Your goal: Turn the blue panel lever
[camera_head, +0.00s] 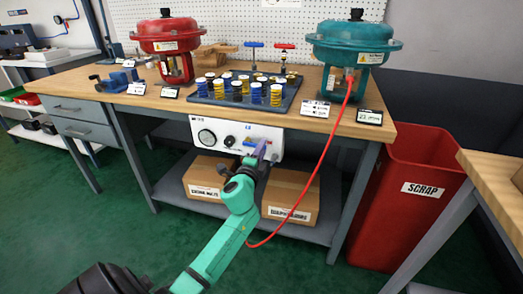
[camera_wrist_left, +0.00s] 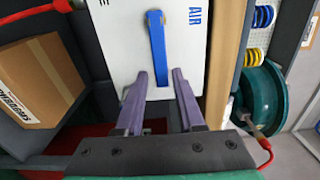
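The blue panel lever (camera_wrist_left: 156,45) is on a white panel marked AIR (camera_wrist_left: 195,45). In the left wrist view it stands nearly upright, slightly tilted. In the head view the blue lever (camera_head: 249,143) shows at the right part of the white panel (camera_head: 232,129), partly covered by my gripper. My left gripper (camera_wrist_left: 159,73) has its purple fingers apart, and the lever's lower end appears between the fingertips. I cannot tell whether the fingers touch it. In the head view the left gripper (camera_head: 262,150) is in front of the panel. My right gripper is not in view.
The panel hangs under the workbench front edge, with a pressure gauge (camera_head: 206,137) at its left. Cardboard boxes (camera_head: 290,193) sit on the shelf below. A red hose (camera_head: 322,165) hangs to the right of my left arm. A red scrap bin (camera_head: 400,200) stands at right.

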